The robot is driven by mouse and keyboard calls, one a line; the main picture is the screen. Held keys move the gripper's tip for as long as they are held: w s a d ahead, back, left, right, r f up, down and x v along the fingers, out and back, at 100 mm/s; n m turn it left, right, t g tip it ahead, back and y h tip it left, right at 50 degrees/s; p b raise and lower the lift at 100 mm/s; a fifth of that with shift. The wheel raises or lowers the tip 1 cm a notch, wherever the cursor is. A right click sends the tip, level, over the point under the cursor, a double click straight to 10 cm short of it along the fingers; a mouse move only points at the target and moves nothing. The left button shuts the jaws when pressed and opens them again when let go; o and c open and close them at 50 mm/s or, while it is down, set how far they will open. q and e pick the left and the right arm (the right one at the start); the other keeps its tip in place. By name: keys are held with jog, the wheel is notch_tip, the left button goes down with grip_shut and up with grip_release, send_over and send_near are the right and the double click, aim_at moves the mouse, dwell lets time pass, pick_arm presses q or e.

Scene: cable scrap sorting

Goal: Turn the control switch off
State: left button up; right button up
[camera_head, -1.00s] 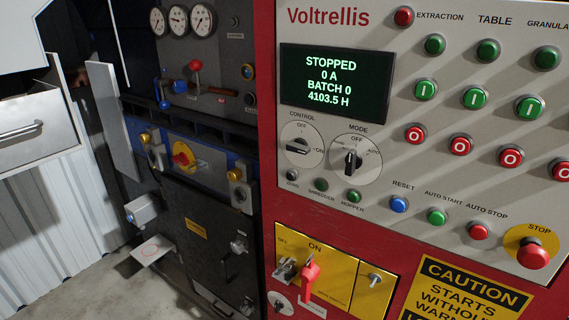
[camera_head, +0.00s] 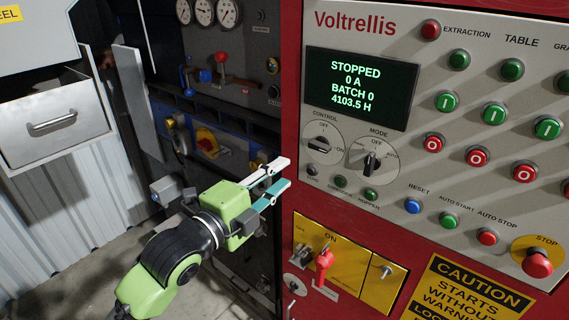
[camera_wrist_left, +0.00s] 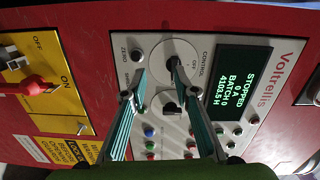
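The control switch (camera_head: 319,145) is a black knob on a round white plate on the red machine's panel, labelled OFF at the top and ON at the right. Its handle lies roughly sideways, toward the ON side. My left gripper (camera_head: 283,174) is open and empty, to the left of and below the switch in the head view, apart from it. In the wrist view the left gripper (camera_wrist_left: 158,76) has its two fingers spread, and the control switch (camera_wrist_left: 174,63) shows by one fingertip; I cannot tell the depth gap. My right gripper is not in view.
The mode switch (camera_head: 372,161) sits close to the right of the control switch. Small lamps (camera_head: 341,181) lie below. The display (camera_head: 360,88) reads STOPPED. A yellow plate with a red lever (camera_head: 324,262) is lower down, and a red stop button (camera_head: 538,263) is far right.

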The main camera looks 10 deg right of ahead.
aim_at(316, 148)
pick_arm(q)
jog(key=shift+m+g+h, duration=0.3)
jog(key=shift+m+h, duration=0.2)
jog(key=shift+m, duration=0.2)
jog(key=shift+w+d+r+b, duration=0.25)
jog(key=shift+w+d+r, duration=0.35)
jog(key=shift+d, duration=0.85)
jog(key=shift+w+d+r+b, duration=0.25)
jog(key=shift+w+d, duration=0.5)
jog(key=shift+d, duration=0.7)
jog(key=shift+w+d+r+b, duration=0.2)
jog(key=shift+w+d+r, duration=0.4)
jog(key=shift+d, duration=0.85)
jog(key=shift+w+f, duration=0.1)
grip_shut()
